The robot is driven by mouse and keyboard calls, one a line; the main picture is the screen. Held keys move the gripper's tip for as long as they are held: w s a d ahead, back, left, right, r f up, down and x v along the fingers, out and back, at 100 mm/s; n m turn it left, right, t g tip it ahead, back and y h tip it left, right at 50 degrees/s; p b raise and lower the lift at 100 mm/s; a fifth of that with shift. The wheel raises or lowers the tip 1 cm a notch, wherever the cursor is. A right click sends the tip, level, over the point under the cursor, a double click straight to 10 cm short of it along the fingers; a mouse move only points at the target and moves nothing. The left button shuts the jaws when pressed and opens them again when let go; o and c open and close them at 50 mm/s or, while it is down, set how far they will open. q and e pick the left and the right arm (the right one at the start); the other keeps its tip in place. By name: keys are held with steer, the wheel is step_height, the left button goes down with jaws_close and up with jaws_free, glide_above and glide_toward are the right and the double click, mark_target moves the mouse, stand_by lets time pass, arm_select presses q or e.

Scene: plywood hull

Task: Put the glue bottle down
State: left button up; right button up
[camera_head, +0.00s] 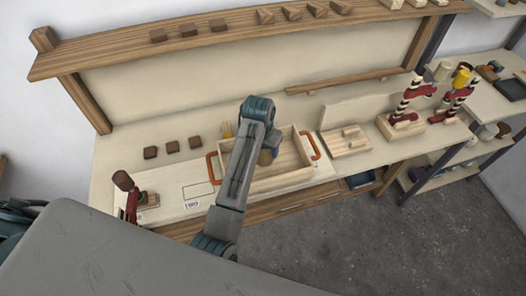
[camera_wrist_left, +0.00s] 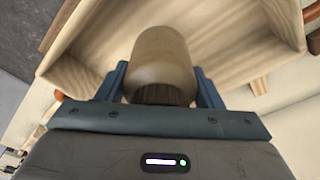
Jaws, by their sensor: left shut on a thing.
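The glue bottle (camera_wrist_left: 160,58), tan with a darker brown end, is between the fingers of my left gripper (camera_wrist_left: 163,88) in the wrist view. The gripper is shut on it. In the head view, my left arm reaches over a pale wooden tray (camera_head: 292,178) with orange handles. The bottle (camera_head: 268,154) shows partly beside the arm, over the tray. The tray's wall (camera_wrist_left: 285,22) shows behind the bottle in the wrist view. I cannot tell whether the bottle touches the tray floor. My right gripper is not in view.
An outlined rectangle (camera_head: 198,191) marks the bench left of the tray. Dark blocks (camera_head: 171,147) lie behind it. A red clamp-like thing (camera_head: 131,204) stands at the bench's left end. A flat wooden box (camera_head: 345,141) and striped red stands (camera_head: 405,112) are to the right.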

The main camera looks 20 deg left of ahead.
arm_select(q)
step_height(320, 180, down, 3)
steer(key=shift+a+f+p, duration=0.1)
steer(key=shift+a+p, duration=0.05)
steer(key=shift+p, duration=0.3)
steer(key=shift+f, duration=0.1)
steer(key=o, duration=1.2)
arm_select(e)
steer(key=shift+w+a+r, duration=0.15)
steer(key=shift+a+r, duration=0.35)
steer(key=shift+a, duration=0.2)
